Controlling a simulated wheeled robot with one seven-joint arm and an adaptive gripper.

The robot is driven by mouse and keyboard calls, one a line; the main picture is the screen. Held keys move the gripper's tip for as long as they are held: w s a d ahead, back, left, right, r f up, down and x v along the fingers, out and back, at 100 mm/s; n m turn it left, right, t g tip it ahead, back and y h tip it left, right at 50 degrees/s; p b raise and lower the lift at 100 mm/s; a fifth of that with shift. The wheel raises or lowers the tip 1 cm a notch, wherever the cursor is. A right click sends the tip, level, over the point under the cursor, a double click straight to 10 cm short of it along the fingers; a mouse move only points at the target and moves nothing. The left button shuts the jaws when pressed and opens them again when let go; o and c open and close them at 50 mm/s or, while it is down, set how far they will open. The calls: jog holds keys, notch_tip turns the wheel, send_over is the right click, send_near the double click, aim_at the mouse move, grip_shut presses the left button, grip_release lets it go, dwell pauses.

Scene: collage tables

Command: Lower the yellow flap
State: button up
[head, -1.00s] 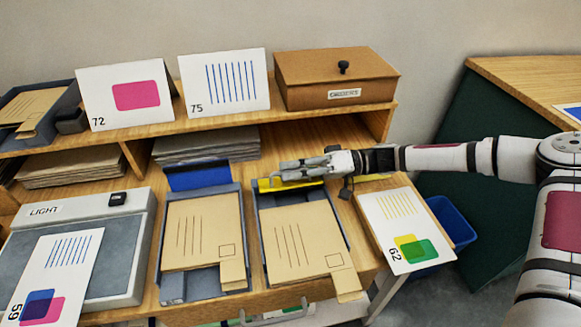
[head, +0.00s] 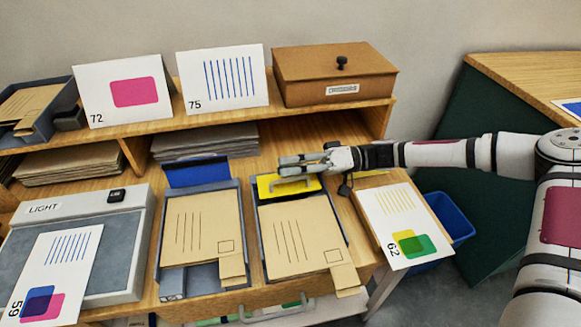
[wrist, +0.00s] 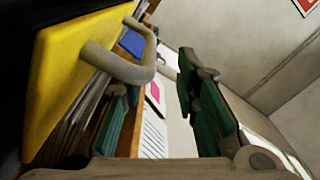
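The yellow flap (head: 268,190) stands raised and tilted at the back edge of the right-hand grey tray (head: 345,236), with a grey bar handle (head: 290,184) on its face. In the wrist view the yellow flap (wrist: 65,75) fills the left side, and its handle (wrist: 128,68) juts toward the middle. My gripper (head: 285,164) is just above and behind the flap's top edge in the head view. Its green-padded fingers (wrist: 162,110) are apart with nothing held between them. Whether a finger touches the flap or handle I cannot tell.
A blue flap (head: 197,173) stands raised on the neighbouring tray. Brown envelopes (head: 297,240) lie in the trays. Card 62 (head: 396,215) is at right, the light box (head: 120,240) at left. A shelf with cards and a wooden box (head: 330,75) rises behind.

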jog(key=v, duration=1.2)
jog(key=s+d+r+m+t+h+p, duration=0.3)
jog(key=s+r+h, duration=0.2)
jog(key=s+r, duration=0.4)
jog(key=s+d+r+m+t+h+p, duration=0.3)
jog(key=s+r+h, duration=0.3)
jog(key=s+r, duration=0.4)
jog(key=s+d+r+m+t+h+p, duration=0.3)
jog(key=s+r, duration=0.6)
jog(key=s, duration=0.4)
jog(key=d+m+h, duration=0.1)
jog(key=d+h, duration=0.1)
jog(key=h, duration=0.1)
jog(key=shift+s+d+r, duration=0.2)
jog(key=shift+s, duration=0.15)
